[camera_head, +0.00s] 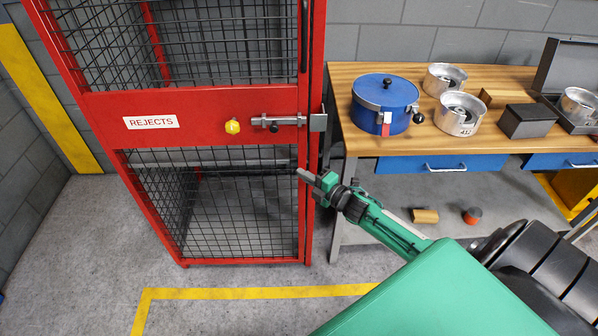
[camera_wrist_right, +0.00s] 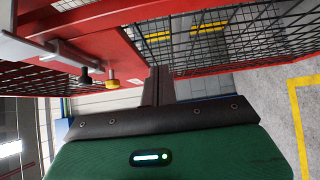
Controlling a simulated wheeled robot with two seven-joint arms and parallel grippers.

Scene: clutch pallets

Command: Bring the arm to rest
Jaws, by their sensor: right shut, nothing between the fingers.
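My right gripper (camera_head: 302,174) is shut and empty, in front of the right edge of the red cage's lower mesh door. In the right wrist view its closed fingers (camera_wrist_right: 158,87) point toward the cage. The green and black right arm reaches in from the lower right of the head view. My left gripper is not in view.
The red REJECTS cage (camera_head: 200,107) has a metal slide bolt (camera_head: 285,121) and a yellow knob (camera_head: 232,126) just above the gripper. A wooden workbench (camera_head: 345,80) at right bears a blue pot (camera_head: 384,108) and metal parts. Open floor (camera_head: 100,250) lies in front.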

